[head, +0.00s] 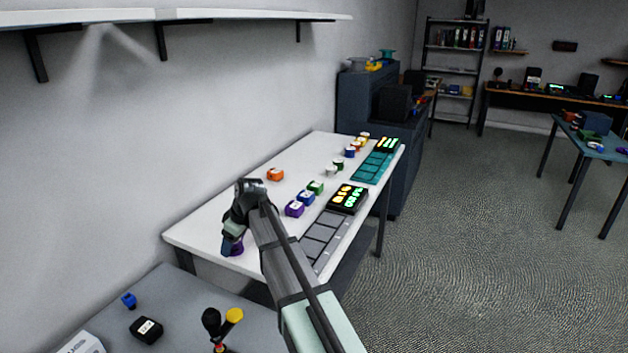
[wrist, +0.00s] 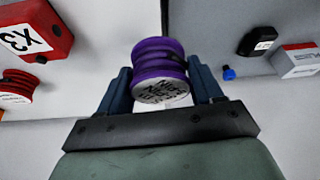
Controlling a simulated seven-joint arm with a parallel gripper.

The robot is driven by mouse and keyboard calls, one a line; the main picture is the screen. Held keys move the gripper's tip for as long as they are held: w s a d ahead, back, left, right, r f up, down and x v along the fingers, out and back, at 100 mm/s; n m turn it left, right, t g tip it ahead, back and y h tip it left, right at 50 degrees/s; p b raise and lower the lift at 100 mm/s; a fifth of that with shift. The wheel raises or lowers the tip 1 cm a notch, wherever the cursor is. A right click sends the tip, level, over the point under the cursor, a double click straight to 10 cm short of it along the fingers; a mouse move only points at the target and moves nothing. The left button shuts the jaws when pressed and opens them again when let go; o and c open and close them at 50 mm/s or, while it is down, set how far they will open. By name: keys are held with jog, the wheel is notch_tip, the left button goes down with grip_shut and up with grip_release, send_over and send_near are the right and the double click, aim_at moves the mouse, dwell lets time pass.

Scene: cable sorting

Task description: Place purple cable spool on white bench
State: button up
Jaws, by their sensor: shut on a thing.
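The purple cable spool (wrist: 160,58) is held between the two blue fingers of my gripper (wrist: 160,82) in the wrist view. Its pale labelled end faces the camera. In the head view, the purple spool (head: 236,246) shows partly behind my gripper (head: 229,246), at the near left end of the white bench (head: 225,205). I cannot tell whether the spool touches the bench top. Another purple item (head: 294,208) with a white label sits on the bench to the right of my arm.
An orange spool (head: 275,174), a green item (head: 315,187) and a blue item (head: 306,198) stand on the bench. A grey tray (head: 318,238) lies along its front edge. A grey table (head: 185,300) stands nearer, holding a black box (head: 146,330). A shelf (head: 190,14) hangs above.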

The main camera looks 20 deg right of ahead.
jog(key=w+d+r+m, duration=0.1)
jog(key=w+d, duration=0.1)
jog(key=d, duration=0.3)
jog(key=w+d+r+m, duration=0.1)
jog(key=w+d, duration=0.2)
jog(key=d, duration=0.1)
jog(key=w+d+r, duration=0.1)
jog(key=w+d, duration=0.2)
jog(key=d, duration=0.2)
jog(key=shift+w+d+r+m+t+h, duration=0.1)
jog(key=shift+d+r+m+t+h, duration=0.2)
jog(key=shift+m+t, duration=0.1)
jog(key=w+d+r+m, duration=0.2)
jog(key=w+d, duration=0.1)
jog(key=w, duration=0.3)
jog(key=shift+s+d+f+m+t+h, duration=0.15)
jog(key=shift+f+m+h, duration=0.3)
jog(key=shift+f, duration=1.25)
jog(key=shift+w+f+m+t+h, duration=0.15)
jog(key=shift+f+m, duration=0.55)
jog(key=shift+f, duration=1.05)
jog(key=shift+s+d+f+m+t+h, duration=0.15)
jog(key=shift+f+m+h, duration=0.35)
jog(key=shift+f, duration=1.2)
jog(key=shift+f, duration=0.1)
jog(key=o, duration=1.1)
jog(key=shift+o, duration=0.2)
jog(key=v, duration=1.2)
